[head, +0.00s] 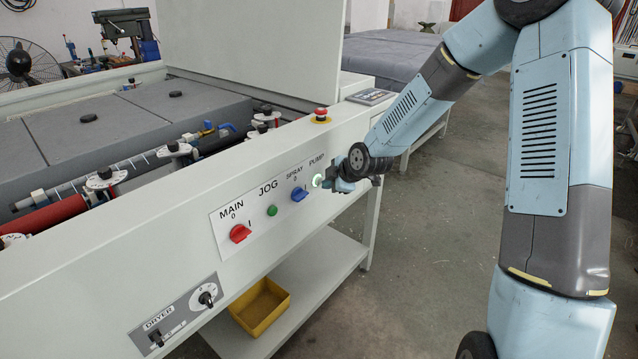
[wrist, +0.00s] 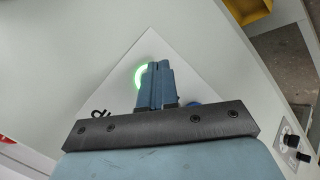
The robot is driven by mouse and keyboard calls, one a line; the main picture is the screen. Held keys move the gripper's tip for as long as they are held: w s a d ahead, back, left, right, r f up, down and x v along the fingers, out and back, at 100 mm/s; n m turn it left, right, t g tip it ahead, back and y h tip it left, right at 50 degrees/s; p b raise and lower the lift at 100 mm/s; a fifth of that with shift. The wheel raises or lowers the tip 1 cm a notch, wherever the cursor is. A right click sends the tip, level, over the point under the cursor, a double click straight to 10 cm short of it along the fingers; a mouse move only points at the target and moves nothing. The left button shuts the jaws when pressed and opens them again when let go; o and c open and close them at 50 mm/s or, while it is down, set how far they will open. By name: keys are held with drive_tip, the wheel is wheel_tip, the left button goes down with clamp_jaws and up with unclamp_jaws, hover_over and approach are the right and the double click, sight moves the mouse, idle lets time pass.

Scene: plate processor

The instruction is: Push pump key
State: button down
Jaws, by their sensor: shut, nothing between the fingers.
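The pump key (head: 318,180) is a round button under the PUMP label at the right end of the panel. It glows pale green. In the wrist view its bright green ring (wrist: 139,78) shows to the left of my fingertips, partly hidden behind them. My gripper (head: 328,183) is shut and empty, with its tips at the key. In the wrist view the closed blue fingers (wrist: 153,68) overlap the key's right side. I cannot tell whether the tips touch it.
The white panel also carries a red MAIN switch (head: 240,233), a green JOG button (head: 272,211) and a blue SPRAY switch (head: 299,194). A red emergency stop (head: 320,113) sits on the top edge above. A yellow bin (head: 262,306) stands on the lower shelf.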

drive_tip(key=s+d, duration=0.3)
drive_tip(key=d, duration=0.1)
drive_tip(key=shift+s+d, duration=0.35)
